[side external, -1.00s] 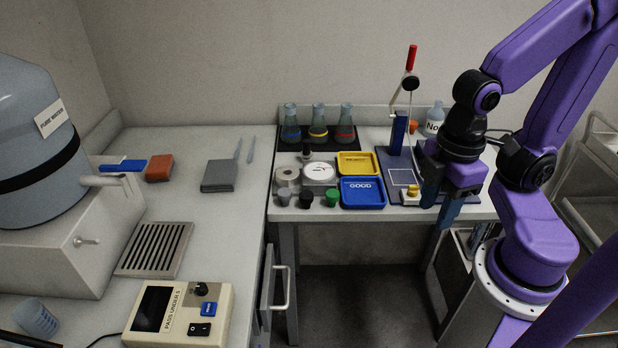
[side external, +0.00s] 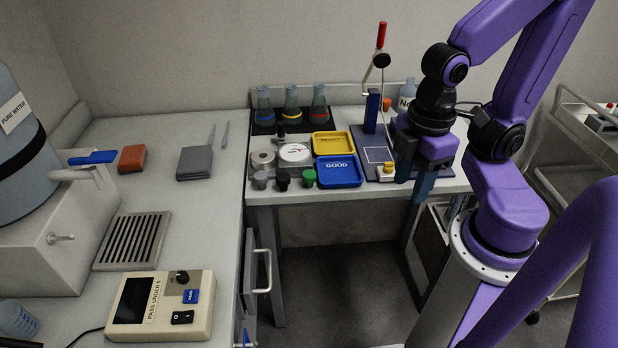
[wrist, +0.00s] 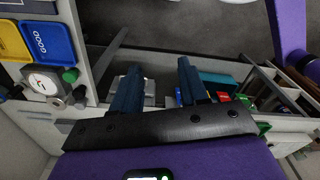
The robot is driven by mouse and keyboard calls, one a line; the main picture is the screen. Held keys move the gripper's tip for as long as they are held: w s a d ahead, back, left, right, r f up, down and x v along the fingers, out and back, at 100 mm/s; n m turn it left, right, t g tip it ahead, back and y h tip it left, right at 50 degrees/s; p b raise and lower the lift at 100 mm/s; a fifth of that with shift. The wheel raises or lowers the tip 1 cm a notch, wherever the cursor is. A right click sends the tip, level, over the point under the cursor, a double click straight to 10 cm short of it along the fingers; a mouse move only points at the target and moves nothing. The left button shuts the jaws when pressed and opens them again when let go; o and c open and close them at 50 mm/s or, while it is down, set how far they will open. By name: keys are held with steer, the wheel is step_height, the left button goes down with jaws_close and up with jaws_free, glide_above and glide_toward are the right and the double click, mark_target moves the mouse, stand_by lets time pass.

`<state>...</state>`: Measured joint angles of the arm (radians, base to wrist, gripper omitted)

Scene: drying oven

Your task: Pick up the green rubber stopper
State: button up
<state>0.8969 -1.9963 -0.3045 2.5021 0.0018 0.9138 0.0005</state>
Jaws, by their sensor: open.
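The green rubber stopper (side external: 309,177) stands at the front edge of the bench, in a row with a black stopper (side external: 282,181) and a grey stopper (side external: 260,179) to its left. It also shows in the wrist view (wrist: 70,75) at the left. My gripper (side external: 412,196) is open and empty, well to the right of the green stopper, near the bench's front right edge. In the wrist view its two blue fingers (wrist: 160,82) stand apart with nothing held between them.
A blue tray (side external: 338,183) marked GOOD and a yellow tray (side external: 333,155) lie right of and behind the stopper. A blue stand with a red-tipped lever (side external: 372,112) rises behind. Several flasks (side external: 291,101) stand at the back. Open drawers show below my gripper.

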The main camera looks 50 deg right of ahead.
steer(key=m, duration=3.6)
glide_above(308, 174)
step_height(308, 174, down, 17)
steer(key=shift+f, duration=0.1)
steer(key=c, duration=0.7)
